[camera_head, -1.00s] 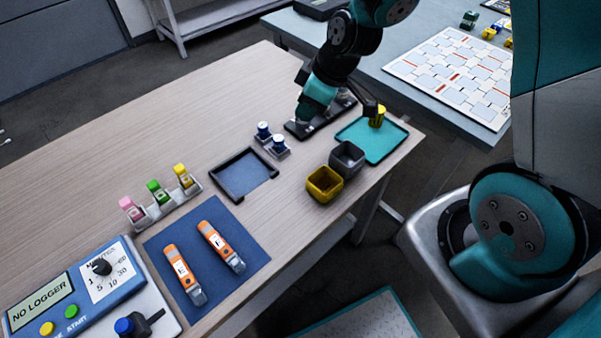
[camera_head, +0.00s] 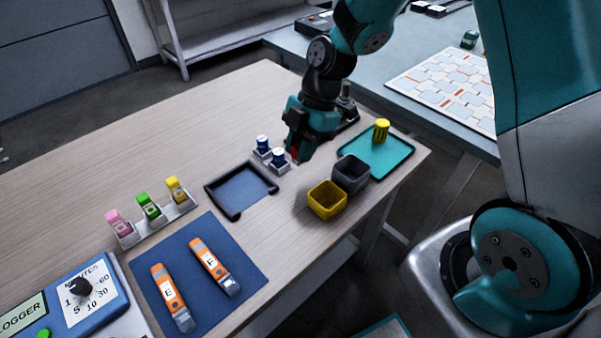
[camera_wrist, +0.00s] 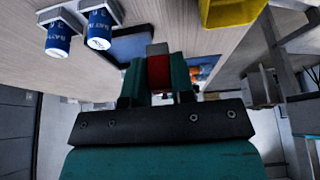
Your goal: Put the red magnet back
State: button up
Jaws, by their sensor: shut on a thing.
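My gripper (camera_head: 299,147) is shut on the red magnet (camera_head: 294,154) and holds it above the wooden table, just right of the two blue-and-white cylinders. In the wrist view the red magnet (camera_wrist: 158,73) sits between the two teal fingers, with a grey end pointing away from the gripper. In the head view the fingers hide most of the magnet. I cannot tell its exact height above the table. A black base (camera_head: 347,112) with an upright post stands behind my gripper and is partly hidden by it.
Two blue cylinders (camera_head: 279,157) stand in holders beside a dark tray (camera_head: 212,194). Yellow (camera_head: 327,204) and grey (camera_head: 352,174) bins stand right of it. A teal tray (camera_head: 393,161) holds a yellow ribbed piece. Orange tools (camera_head: 170,297) lie on a blue mat (camera_head: 225,317).

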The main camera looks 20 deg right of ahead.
aim_at(295, 186)
jog(key=shift+f, duration=3.55)
jog(key=o, duration=0.8)
jog(key=shift+f+b, duration=0.1)
jog(key=shift+b, duration=0.2)
jog(key=shift+c, duration=0.2)
jog(key=v, duration=1.2)
jog(key=s+a+r+m, duration=0.4)
jog(key=s+r+m, duration=0.2)
jog(key=s, duration=0.4)
jog(key=s+a+r+m+t, duration=0.1)
jog(key=s+a+r+m, duration=0.4)
jog(key=s+m, duration=0.3)
jog(key=shift+s+r+m+p, duration=0.35)
jog(key=shift+s+r, duration=0.55)
jog(key=shift+s, duration=0.15)
jog(key=shift+a+r, duration=0.1)
jog(key=shift+a, duration=0.05)
